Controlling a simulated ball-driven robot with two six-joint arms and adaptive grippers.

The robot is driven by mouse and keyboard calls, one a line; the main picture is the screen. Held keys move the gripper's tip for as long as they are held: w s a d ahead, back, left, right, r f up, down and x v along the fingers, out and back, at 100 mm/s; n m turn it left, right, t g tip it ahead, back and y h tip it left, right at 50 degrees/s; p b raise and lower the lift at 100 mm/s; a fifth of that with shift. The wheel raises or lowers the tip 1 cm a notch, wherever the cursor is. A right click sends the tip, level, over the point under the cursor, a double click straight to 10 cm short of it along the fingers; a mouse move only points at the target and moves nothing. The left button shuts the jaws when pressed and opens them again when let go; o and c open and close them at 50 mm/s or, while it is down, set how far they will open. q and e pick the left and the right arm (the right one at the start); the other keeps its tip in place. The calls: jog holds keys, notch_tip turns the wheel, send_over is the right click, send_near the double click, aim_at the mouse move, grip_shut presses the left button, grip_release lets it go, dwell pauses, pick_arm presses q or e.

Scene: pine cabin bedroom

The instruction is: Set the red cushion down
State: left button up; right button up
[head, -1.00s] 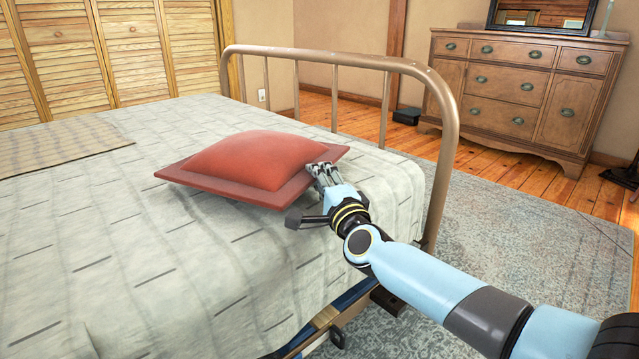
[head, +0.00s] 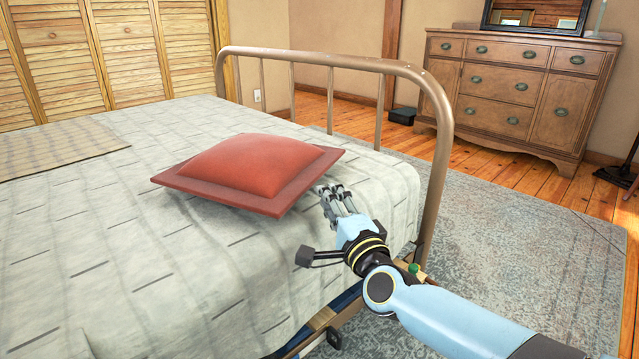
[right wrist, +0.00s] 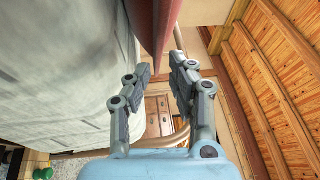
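The red cushion (head: 245,165) lies on the bed (head: 130,240), near the corner by the metal footboard. Its rim shows edge-on at the top of the right wrist view (right wrist: 157,35). My right gripper (head: 331,192) is just off the cushion's near right edge, over the bedspread. In the right wrist view its two fingers (right wrist: 160,67) stand apart, with a clear gap between them and nothing gripped. The cushion's rim is beyond the fingertips, in line with the gap. The cushion's underside is hidden. My left gripper is not in view.
The brass-coloured footboard (head: 437,150) rises close to the right of my right gripper. A rug (head: 500,240) covers the floor beyond it. A wooden dresser (head: 520,95) stands at the back right. A striped throw (head: 60,150) lies farther left on the bed.

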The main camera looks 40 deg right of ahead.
jog(key=s+a+f+n+g+y, duration=0.3)
jog(key=s+a+f+n+g, duration=0.15)
jog(key=s+f+n, duration=0.4)
jog(key=s+a+f+n+g+y, duration=0.4)
jog(key=s+a+f+n, duration=0.15)
jog(key=f, duration=0.65)
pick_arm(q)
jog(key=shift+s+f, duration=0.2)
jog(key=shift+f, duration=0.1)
pick_arm(e)
jog(key=s+d+f+n+g+h, duration=0.1)
jog(key=s+f+n+g, duration=0.3)
jog(key=s, duration=0.8)
jog(key=s+d+f+n+g+h, duration=0.1)
jog(key=s+f+n+g, duration=0.3)
jog(key=s, duration=0.8)
notch_tip(320, 180, down, 3)
jog(key=shift+d+r+g+h, duration=0.1)
jog(key=shift+d+g+h, duration=0.2)
jog(key=shift+d+g, duration=0.45)
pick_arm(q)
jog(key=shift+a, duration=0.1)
pick_arm(e)
jog(key=shift+w+a, duration=0.1)
jog(key=shift+a, duration=0.05)
pick_arm(q)
jog(key=shift+p, duration=0.4)
